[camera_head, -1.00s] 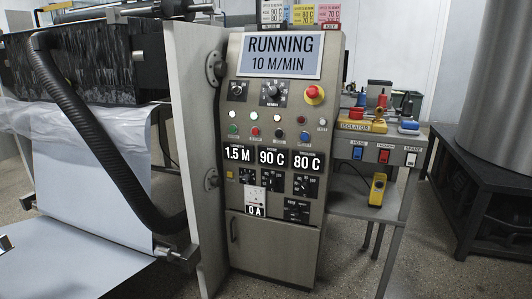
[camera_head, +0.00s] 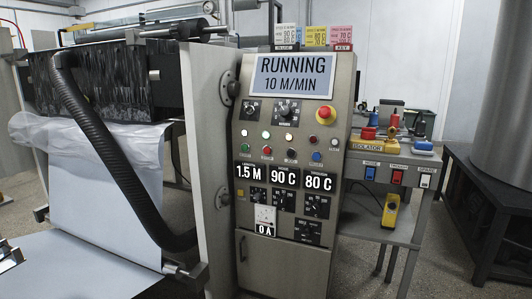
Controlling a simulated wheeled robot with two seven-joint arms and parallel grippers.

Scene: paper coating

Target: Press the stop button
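The grey control cabinet (camera_head: 287,222) stands in the middle. Its screen (camera_head: 294,77) reads RUNNING, 10 M/MIN. Below the screen is a row of small round push buttons with lamps above them: a green button (camera_head: 245,148), a red button (camera_head: 267,151), a black button (camera_head: 291,154) and a blue button (camera_head: 317,156). A larger red mushroom button (camera_head: 325,113) on a yellow base sits at the upper right of the panel. The small labels are too fine to read, so I cannot tell which one is marked stop. Neither gripper shows.
A black hose (camera_head: 105,150) and white paper web (camera_head: 90,205) lie further left. Floor in front is partly clear.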

